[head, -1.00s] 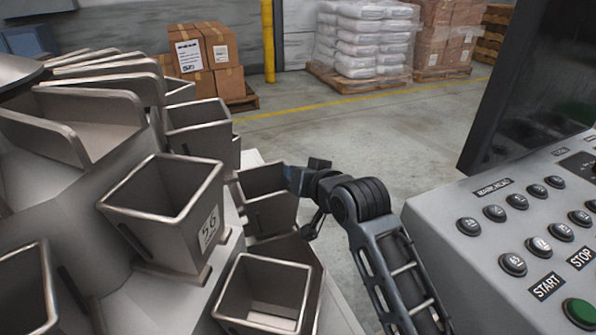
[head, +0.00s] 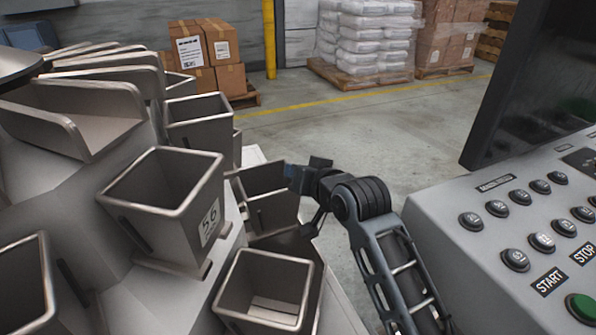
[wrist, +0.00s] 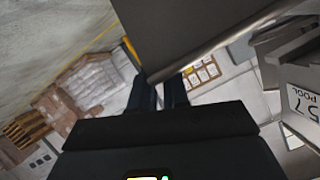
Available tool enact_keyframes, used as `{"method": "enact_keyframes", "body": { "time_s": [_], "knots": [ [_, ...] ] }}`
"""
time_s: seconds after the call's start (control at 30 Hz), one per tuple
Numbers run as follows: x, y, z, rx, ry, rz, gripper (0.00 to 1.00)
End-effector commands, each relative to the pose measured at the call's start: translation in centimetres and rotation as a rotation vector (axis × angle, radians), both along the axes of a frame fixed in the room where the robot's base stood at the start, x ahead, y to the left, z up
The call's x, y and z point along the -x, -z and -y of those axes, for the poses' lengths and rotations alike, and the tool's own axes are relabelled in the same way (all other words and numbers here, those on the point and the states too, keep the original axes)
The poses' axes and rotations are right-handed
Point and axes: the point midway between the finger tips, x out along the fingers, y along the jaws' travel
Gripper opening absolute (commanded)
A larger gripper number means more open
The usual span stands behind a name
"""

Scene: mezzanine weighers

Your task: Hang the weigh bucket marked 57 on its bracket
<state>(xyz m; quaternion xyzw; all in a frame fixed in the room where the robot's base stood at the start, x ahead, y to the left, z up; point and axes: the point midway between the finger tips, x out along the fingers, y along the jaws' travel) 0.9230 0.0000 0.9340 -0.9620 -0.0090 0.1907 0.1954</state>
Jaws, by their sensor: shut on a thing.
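My gripper (head: 294,179) is shut on the rim of a grey metal bucket (head: 274,212) with an open top, beside the weigher's right side in the head view. In the wrist view the fingers (wrist: 160,92) pinch the edge of this bucket's wall (wrist: 205,30), which fills the upper middle. No number shows on the held bucket, and I cannot tell whether it touches a bracket. A label reading 57 POOL (wrist: 308,103) is on a separate grey metal part at the right of the wrist view. The bracket itself cannot be made out.
A bucket marked 56 (head: 165,205) is mounted left of the held one. Another open bucket (head: 262,290) stands just below and in front. A control panel (head: 430,215) with several buttons is close on the right. Pallets of boxes and sacks (head: 365,45) stand far behind on open floor.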

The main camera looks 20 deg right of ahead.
Motion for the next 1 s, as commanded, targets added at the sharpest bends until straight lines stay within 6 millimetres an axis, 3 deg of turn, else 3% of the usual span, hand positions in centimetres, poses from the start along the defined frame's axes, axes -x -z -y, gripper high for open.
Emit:
{"method": "enact_keyframes", "body": {
  "time_s": [0.03, 0.07, 0.33, 0.67, 1.0],
  "knots": [
    [0.0, 0.0, 0.0, -0.001, 0.0, 0.003, 0.0],
    [0.0, -0.1, 0.0, -0.001, 0.0, 0.004, 0.18],
    [0.0, 0.0, 0.0, 0.0, 0.0, 0.001, 0.44],
    [0.4, 0.0, 0.0, 0.0, 0.0, -0.002, 0.45],
    [5.1, -1.8, 0.5, -0.001, 0.001, 0.001, 0.45]
  ]
}}
